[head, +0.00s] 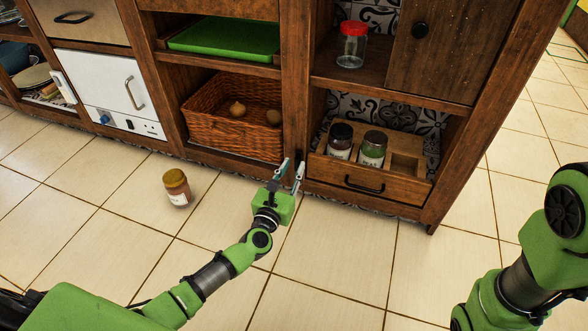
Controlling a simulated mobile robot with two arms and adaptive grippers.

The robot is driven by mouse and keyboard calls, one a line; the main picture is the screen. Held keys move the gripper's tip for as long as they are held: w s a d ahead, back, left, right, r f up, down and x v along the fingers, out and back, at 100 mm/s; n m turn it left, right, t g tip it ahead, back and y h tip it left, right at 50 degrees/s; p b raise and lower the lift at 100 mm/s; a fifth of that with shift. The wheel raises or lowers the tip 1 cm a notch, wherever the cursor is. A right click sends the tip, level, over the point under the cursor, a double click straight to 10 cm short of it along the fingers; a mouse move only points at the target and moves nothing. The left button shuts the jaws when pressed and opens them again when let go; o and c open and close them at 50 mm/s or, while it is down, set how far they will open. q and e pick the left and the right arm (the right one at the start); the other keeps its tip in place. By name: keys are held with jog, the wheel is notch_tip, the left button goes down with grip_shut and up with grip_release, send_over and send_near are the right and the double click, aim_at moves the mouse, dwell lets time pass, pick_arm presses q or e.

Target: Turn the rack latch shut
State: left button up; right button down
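The wooden spice rack (403,187) with a black pull handle (364,184) on its front sits in the lower right bay. It holds two dark-lidded jars, one with dark contents (340,142) and one green (372,150), beside an empty square slot. My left gripper (290,168) is open at the post to the left of the rack, its fingers pointing up toward the shelving. I cannot make out the latch clearly; a small dark part shows on the post by the fingertips. I cannot tell whether the fingers touch it. My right gripper is out of view; only its arm shows.
A wicker basket (232,142) with onion-like items fills the bay left of the post. A red-lidded jar (352,45) stands on the shelf above the rack.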

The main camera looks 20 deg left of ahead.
pick_arm(q)
jog(key=shift+w, duration=0.8)
grip_shut()
